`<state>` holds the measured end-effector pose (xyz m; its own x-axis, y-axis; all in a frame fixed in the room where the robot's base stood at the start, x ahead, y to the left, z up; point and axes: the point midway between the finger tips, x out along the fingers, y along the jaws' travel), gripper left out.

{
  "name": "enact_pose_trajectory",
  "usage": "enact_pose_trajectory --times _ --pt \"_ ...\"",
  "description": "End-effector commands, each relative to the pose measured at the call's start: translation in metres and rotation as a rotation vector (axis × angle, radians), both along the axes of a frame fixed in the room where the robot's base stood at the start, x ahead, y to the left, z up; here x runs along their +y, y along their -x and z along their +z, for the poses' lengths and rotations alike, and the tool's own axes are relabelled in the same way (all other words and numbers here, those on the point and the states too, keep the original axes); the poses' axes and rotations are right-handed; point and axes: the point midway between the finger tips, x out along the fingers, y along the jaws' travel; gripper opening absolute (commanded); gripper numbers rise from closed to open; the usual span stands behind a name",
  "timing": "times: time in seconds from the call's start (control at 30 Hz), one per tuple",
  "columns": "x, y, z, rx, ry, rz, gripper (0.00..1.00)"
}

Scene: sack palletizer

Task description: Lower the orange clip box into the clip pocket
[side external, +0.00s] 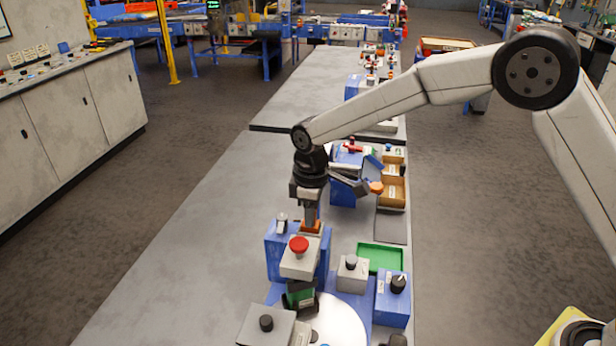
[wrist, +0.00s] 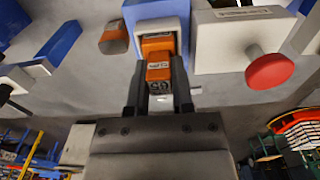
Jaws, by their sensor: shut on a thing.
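The orange clip box (wrist: 158,72) carries pale labels and sits between my gripper's two dark fingers (wrist: 159,92) in the wrist view. My gripper is shut on it. Beyond its near end, a labelled orange surface (wrist: 157,45) lies inside a white-rimmed blue housing (wrist: 158,9), which looks like the clip pocket. I cannot tell whether that surface is part of the same box, or how deep the box sits. In the side view, my gripper (side external: 310,221) points down behind the red-button box, with a little orange (side external: 312,227) showing at its tips; the pocket opening is hidden there.
A pale box with a red button (side external: 298,244) stands close in front of my gripper. A grey knob box (side external: 352,272), a green tray (side external: 380,257) and a blue knob box (side external: 393,297) stand to the right. The grey table (side external: 190,255) is clear on the left.

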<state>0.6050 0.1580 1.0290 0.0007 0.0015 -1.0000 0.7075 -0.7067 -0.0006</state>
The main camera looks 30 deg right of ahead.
Motion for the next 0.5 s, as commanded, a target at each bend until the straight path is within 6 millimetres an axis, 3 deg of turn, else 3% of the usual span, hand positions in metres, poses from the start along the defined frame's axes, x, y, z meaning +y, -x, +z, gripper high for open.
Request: enact_pose_trajectory --times 0.3,0.33,0.43,0.5 --pt "-0.0001 0.0001 -0.0013 0.000 0.000 0.000 0.00" --pt "-0.0001 0.0001 -0.0013 0.000 0.000 0.000 0.38" --pt "-0.0001 0.0001 -0.0013 0.000 0.000 0.000 0.70" --pt "-0.0001 0.0001 -0.0013 0.000 0.000 0.000 0.70"
